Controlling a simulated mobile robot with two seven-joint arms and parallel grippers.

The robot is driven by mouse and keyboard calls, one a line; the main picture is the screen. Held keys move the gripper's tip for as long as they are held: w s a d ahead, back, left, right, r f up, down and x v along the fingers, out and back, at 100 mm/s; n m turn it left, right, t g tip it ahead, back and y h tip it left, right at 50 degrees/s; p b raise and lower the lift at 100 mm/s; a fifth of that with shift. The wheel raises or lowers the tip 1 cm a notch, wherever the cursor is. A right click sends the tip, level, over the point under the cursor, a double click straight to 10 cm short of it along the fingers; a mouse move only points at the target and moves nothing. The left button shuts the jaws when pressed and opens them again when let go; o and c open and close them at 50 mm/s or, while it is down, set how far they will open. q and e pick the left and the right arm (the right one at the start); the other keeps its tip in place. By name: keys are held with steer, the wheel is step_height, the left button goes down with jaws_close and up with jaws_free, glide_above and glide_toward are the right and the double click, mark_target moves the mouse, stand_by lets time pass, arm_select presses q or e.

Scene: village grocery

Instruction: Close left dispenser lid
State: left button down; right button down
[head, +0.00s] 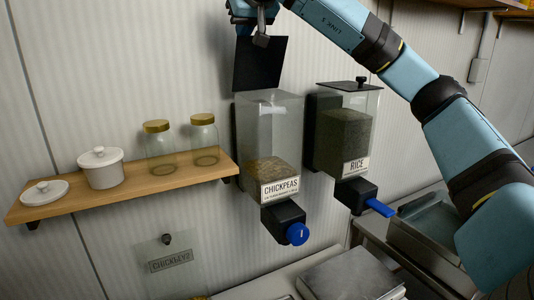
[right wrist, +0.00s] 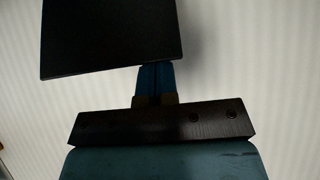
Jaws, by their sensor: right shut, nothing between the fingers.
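The left dispenser (head: 268,140) is a clear wall bin labelled CHICKPEAS, partly filled. Its black lid (head: 259,66) stands raised, upright at the back of the open top. The lid also shows large and dark in the right wrist view (right wrist: 110,38). My right gripper (head: 261,40) is shut and empty at the lid's upper edge. In the right wrist view its blue fingers (right wrist: 155,80) end at the lid's lower edge as pictured; I cannot tell whether they touch it. My left gripper is not in view.
The RICE dispenser (head: 343,130) hangs to the right with its black lid (head: 349,86) down. A wooden shelf (head: 130,188) with a white pot (head: 101,169) and glass jars (head: 160,149) is at left. A metal scale (head: 350,277) lies below.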

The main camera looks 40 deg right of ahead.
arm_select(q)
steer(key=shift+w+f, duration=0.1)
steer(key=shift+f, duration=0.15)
arm_select(e)
steer(key=shift+s+a+f, duration=0.2)
steer(key=shift+s+f, duration=0.3)
steer(key=shift+f, duration=0.15)
